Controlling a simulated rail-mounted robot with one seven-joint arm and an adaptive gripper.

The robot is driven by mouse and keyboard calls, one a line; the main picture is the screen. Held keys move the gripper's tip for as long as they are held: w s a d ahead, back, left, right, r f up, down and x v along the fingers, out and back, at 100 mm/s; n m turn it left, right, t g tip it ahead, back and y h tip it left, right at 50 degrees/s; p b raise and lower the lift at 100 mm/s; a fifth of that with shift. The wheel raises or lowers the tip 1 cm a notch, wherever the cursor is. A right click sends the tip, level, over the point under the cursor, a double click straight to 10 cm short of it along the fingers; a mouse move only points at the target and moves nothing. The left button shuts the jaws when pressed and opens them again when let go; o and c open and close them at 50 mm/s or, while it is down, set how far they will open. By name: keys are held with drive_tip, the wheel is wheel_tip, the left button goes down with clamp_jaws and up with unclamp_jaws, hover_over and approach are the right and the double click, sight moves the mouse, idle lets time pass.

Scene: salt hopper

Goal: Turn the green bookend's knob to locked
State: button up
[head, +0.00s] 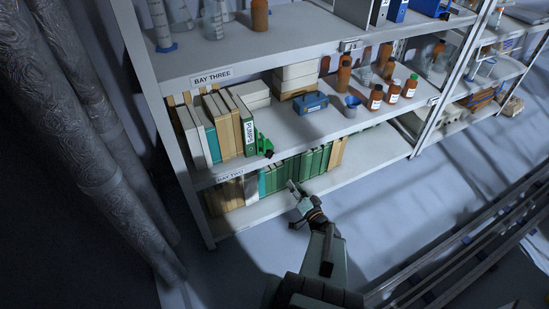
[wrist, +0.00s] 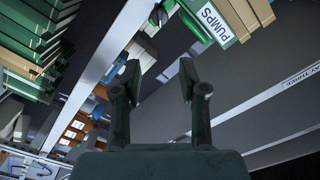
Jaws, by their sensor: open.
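The green bookend (head: 262,143) stands on the middle shelf, against the right end of the book row, beside the green PUMPS volume (head: 249,132). Its small dark knob (head: 268,153) faces the shelf's front edge; its setting is too small to read. My gripper (head: 294,188) is in front of the lower shelf, below and right of the bookend. In the wrist view my gripper (wrist: 160,72) is open and empty, apart from the knob.
A blue box (head: 310,102), a blue cup (head: 352,103) and several brown bottles (head: 392,93) stand right of the bookend. The lower shelf (head: 372,148) holds a row of books behind my gripper; its right part is bare. A shelf upright (head: 165,125) stands at the left.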

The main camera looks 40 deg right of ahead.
drive_tip(key=b, duration=1.1)
approach(273, 155)
drive_tip(key=a+x, duration=0.1)
drive_tip(key=x, duration=0.1)
drive_tip(key=shift+d+b+x, duration=0.15)
drive_tip(key=shift+b+x, duration=1)
drive_tip(key=shift+d+b+x, duration=0.15)
drive_tip(key=shift+b+x, duration=0.95)
drive_tip(key=shift+b, duration=0.1)
drive_tip(key=shift+d+b+x, duration=0.2)
drive_tip(key=shift+b+x, duration=0.95)
drive_tip(key=shift+s+f, duration=0.1)
clamp_jaws()
